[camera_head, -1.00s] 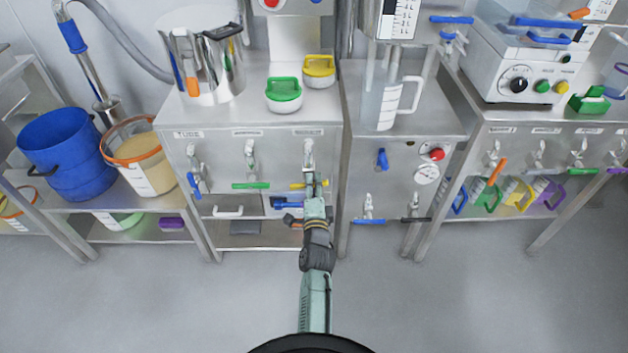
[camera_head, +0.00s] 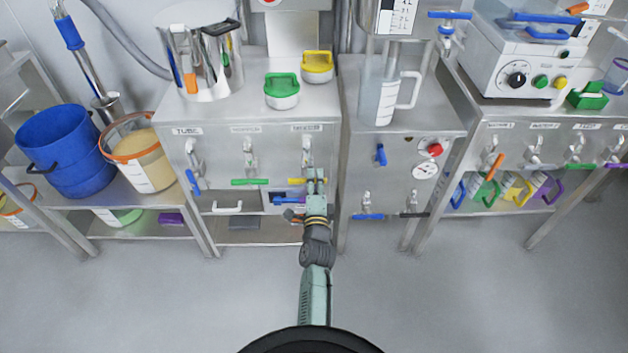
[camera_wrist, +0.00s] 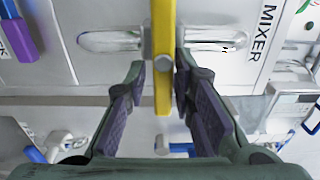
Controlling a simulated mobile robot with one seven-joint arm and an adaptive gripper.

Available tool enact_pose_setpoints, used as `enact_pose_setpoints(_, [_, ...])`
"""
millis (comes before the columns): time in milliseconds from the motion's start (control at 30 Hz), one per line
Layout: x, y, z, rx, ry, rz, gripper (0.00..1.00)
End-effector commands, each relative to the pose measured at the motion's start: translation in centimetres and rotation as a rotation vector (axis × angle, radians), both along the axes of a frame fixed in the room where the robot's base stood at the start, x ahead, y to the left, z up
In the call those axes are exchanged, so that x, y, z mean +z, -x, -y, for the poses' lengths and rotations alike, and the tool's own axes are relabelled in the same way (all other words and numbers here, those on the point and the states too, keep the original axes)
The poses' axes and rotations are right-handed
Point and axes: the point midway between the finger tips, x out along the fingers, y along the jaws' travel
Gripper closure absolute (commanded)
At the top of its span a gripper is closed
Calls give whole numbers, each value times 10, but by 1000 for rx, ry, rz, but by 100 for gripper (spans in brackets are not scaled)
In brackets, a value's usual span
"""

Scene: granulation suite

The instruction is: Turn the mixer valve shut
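The mixer valve has a yellow lever handle (camera_wrist: 163,70), which stands between the fingers of my gripper (camera_wrist: 160,85) in the wrist view. The lever lies crosswise to its metal pipe (camera_wrist: 110,41). A MIXER label (camera_wrist: 264,32) is on the panel to the right of the valve there. The fingers are apart; a gap shows between the left finger and the lever, while the right finger is very near it, and I cannot tell if they touch. In the head view my gripper (camera_head: 315,176) covers part of the yellow lever (camera_head: 294,181) on the steel cabinet front.
A green-handled valve (camera_head: 250,181) sits left of the yellow one, and a blue-handled valve (camera_head: 193,182) further left. A blue-handled item (camera_head: 288,198) is in the recess below. The cabinet with a gauge (camera_head: 425,169) stands to the right. The floor (camera_head: 440,290) in front is clear.

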Motion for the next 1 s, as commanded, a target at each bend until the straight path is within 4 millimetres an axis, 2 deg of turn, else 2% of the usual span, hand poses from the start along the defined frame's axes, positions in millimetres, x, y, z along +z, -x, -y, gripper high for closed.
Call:
enact_pose_setpoints(133, [1,0,-2,3,0,1,65])
enact_pose_setpoints(467, [1,2,-3,5,-1,2,64])
enact_pose_setpoints(567, [1,12,-3,5,-2,2,64])
enact_pose_setpoints(800, [1,53,-3,5,-1,1,64])
enact_pose_setpoints(1000, [1,72,-2,4,-1,1,64])
